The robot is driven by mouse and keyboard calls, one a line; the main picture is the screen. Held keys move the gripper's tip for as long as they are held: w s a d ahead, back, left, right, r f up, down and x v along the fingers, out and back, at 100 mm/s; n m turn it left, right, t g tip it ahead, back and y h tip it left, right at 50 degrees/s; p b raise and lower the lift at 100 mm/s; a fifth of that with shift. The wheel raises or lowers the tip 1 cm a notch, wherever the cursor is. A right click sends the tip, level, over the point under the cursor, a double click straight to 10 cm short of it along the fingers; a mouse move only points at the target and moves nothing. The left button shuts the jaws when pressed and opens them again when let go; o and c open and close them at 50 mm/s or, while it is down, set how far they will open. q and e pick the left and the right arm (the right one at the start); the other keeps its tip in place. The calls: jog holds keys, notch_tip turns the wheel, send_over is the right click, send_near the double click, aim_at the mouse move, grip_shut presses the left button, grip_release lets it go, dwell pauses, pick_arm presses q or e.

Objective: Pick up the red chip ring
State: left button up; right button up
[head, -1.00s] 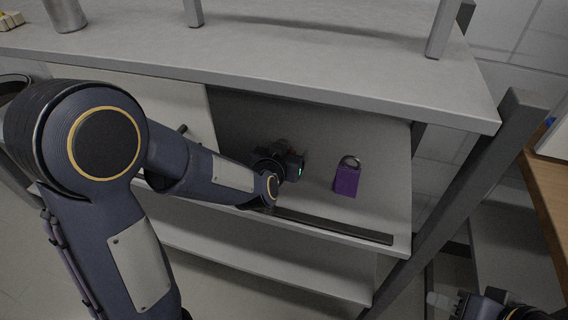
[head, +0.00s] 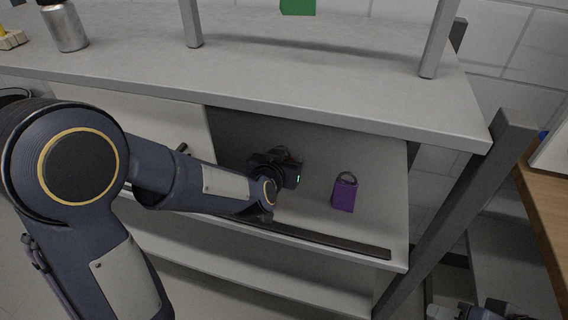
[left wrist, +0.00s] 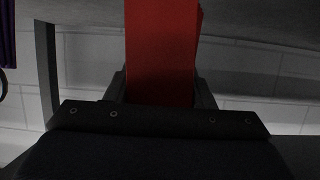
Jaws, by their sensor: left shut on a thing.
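The red chip ring (left wrist: 162,50) shows in the left wrist view as a flat red strip between my fingers; its far end runs out of the top of the picture. My left gripper (head: 288,172) is shut on it. In the head view this gripper is inside the open cubby under the countertop, and the red ring is hidden there behind the gripper. My right gripper (head: 475,311) is only partly in view at the bottom right edge, and its jaws cannot be made out.
A purple padlock-shaped block (head: 344,194) stands on the cubby floor to the right of my left gripper. The countertop (head: 290,75) hangs over the cubby. A dark strip (head: 330,242) runs along its front edge. A metal bottle (head: 66,28) and a green object (head: 298,6) are above.

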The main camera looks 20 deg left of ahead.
pick_arm(q)
jog(key=s+a+r+p, duration=0.4)
jog(key=s+r+p, duration=0.4)
jog(key=s, duration=0.5)
notch_tip(320, 180, up, 2)
jog(key=shift+s, duration=0.25)
